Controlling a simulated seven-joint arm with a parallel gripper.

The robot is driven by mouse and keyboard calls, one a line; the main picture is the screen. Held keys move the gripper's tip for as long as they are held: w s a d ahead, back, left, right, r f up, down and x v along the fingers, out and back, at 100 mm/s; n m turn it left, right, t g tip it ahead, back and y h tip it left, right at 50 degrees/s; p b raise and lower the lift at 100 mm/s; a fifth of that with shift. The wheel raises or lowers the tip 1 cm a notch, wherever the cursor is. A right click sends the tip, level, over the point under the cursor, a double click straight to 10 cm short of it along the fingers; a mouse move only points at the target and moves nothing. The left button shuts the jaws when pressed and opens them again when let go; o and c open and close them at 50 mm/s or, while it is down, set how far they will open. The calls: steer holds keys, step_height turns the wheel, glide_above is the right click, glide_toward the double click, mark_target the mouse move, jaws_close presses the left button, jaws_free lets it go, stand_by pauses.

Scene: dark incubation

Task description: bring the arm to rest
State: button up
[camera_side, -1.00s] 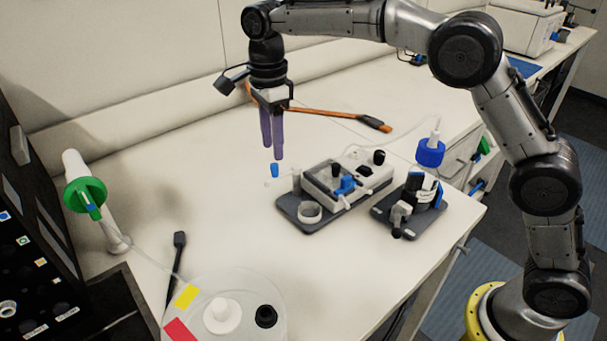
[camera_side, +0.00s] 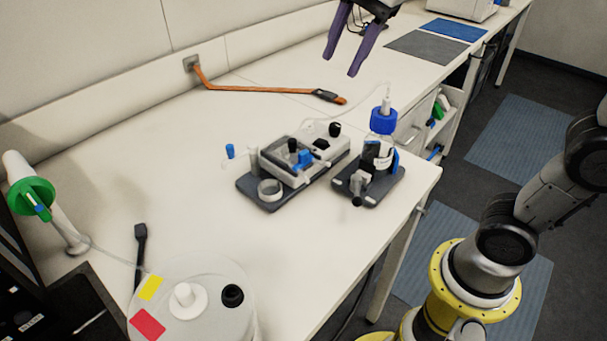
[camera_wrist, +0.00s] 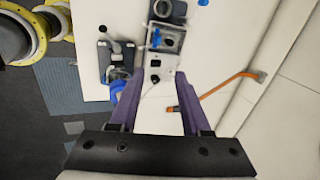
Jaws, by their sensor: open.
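My gripper (camera_side: 342,52) shows at the top of the side view, with its two purple fingers apart and nothing between them. It is high above the back of the bench, behind and above the blue-capped bottle. In the wrist view my gripper (camera_wrist: 156,85) also shows open and empty, pointing down over the bench. Most of my arm above the gripper is out of the side view; the lower links and yellow base are at the right.
A device on a dark plate (camera_side: 268,205) and a blue-capped bottle (camera_side: 380,150) stand mid-bench. An orange-handled tool (camera_side: 260,89) lies at the back. A white round container (camera_side: 215,310) is at the front, with a green-collared tube (camera_side: 32,197) at left.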

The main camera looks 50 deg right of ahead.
steer(key=s+d+f+n+t, duration=0.1)
steer(key=s+d+f+n, duration=0.2)
steer(key=s+f+n, duration=1)
steer(key=shift+s+d+n+t, duration=0.15)
steer(key=shift+s+n+t, duration=0.25)
steer(key=shift+s+n, duration=1.3)
steer(key=shift+w+n, duration=0.4)
steer(key=shift+c, duration=0.2)
